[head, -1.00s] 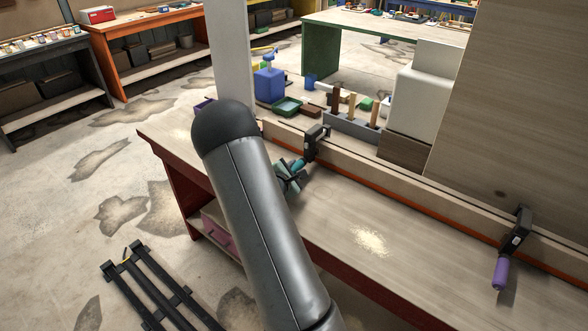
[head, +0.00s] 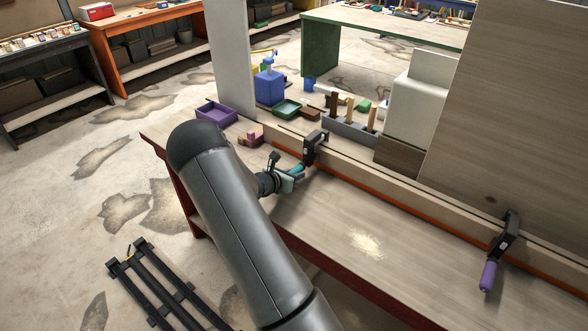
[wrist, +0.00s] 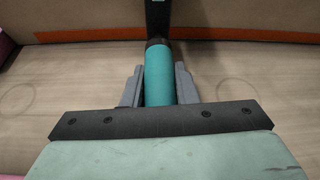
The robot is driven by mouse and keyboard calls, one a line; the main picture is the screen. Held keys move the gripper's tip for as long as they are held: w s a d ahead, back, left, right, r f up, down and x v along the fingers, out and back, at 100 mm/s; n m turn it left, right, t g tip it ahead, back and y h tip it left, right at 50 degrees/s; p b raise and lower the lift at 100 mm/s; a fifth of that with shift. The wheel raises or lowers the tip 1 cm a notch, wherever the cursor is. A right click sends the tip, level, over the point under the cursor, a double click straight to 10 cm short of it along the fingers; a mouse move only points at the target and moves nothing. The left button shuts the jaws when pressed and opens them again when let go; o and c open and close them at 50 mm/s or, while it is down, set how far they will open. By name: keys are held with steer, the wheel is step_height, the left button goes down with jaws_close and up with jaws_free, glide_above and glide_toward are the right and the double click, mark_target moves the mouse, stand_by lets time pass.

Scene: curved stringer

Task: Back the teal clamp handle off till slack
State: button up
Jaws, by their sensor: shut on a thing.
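The teal clamp handle (wrist: 158,76) runs up the middle of the wrist view, joined at its far end to the dark clamp (wrist: 157,20). My gripper (wrist: 159,84) is shut on the handle, with one grey finger on each side of it. In the head view my gripper (head: 287,178) reaches the teal handle (head: 298,169) from the left, and the black clamp (head: 313,147) sits on the long wooden strip with the orange edge (head: 372,186). The handle's near end is hidden behind my gripper.
A second clamp with a purple handle (head: 488,275) hangs on the strip at the right. A purple tray (head: 216,113) is at the left. The bench front is clear.

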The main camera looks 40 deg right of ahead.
steer(key=shift+n+g+p, duration=0.8)
steer(key=shift+n+p, duration=0.1)
steer(key=shift+n, duration=0.2)
steer(key=shift+h, duration=0.3)
steer(key=o, duration=1)
steer(key=shift+a, duration=0.1)
steer(key=b+v, duration=0.3)
steer(key=v, duration=1.4)
steer(key=shift+r, duration=0.15)
